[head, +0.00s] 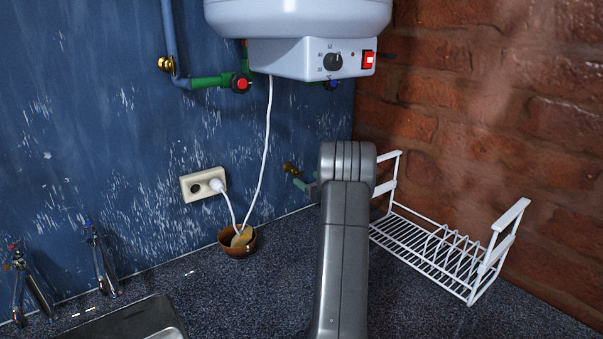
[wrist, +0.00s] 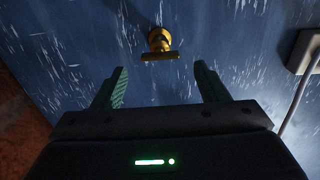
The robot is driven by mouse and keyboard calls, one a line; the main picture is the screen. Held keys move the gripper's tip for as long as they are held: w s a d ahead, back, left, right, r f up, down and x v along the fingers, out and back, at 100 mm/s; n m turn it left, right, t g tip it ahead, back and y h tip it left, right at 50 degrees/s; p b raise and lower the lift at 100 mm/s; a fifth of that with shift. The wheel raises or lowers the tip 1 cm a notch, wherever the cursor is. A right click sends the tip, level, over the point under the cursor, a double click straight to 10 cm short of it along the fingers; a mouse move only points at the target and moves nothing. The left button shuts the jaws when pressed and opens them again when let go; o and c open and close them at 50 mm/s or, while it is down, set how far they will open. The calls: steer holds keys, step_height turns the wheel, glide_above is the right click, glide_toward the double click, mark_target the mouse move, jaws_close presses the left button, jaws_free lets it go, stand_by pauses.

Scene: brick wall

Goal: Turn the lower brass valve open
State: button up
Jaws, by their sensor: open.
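The lower brass valve (head: 290,169) sits on the blue wall just left of my arm in the head view. In the wrist view the brass valve (wrist: 160,42) shows a round body and a flat bar-like handle lying across the picture. My gripper (wrist: 160,82) is open, its two green fingers spread and empty. The valve is ahead of the fingertips, roughly centred between them, with a visible gap. In the head view my arm hides most of the gripper; only a bit of green finger shows beside the valve.
A white water heater (head: 305,60) hangs above, with another brass valve (head: 165,63) on the pipe left of it. A wall socket (head: 204,185) with a white cable and a brown bowl (head: 237,249) are to the left. A white rack (head: 430,250) stands right.

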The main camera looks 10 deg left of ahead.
mark_target(300, 174)
steer(key=shift+p+x, duration=0.45)
steer(key=shift+x, duration=1.85)
steer(key=c, duration=1)
